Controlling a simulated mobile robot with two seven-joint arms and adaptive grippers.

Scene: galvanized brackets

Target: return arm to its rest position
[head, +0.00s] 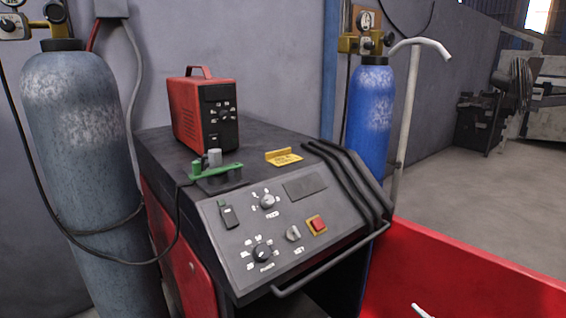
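Neither of my grippers shows in the head view, and no arm that I can make out is in the picture. A dark machine cart (262,140) with a sloped control panel (255,226) fills the middle. On its top stand a red and black power unit (190,115), a green clamp-like piece (222,171) with a small grey cylinder beside it, and a yellow bent plate (283,157) with print on it.
A grey gas cylinder (80,150) stands left of the cart and a blue one (369,120) behind it at right. A black cable hangs at the left. A red panel (460,275) borders the lower right. Open floor (470,205) lies beyond.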

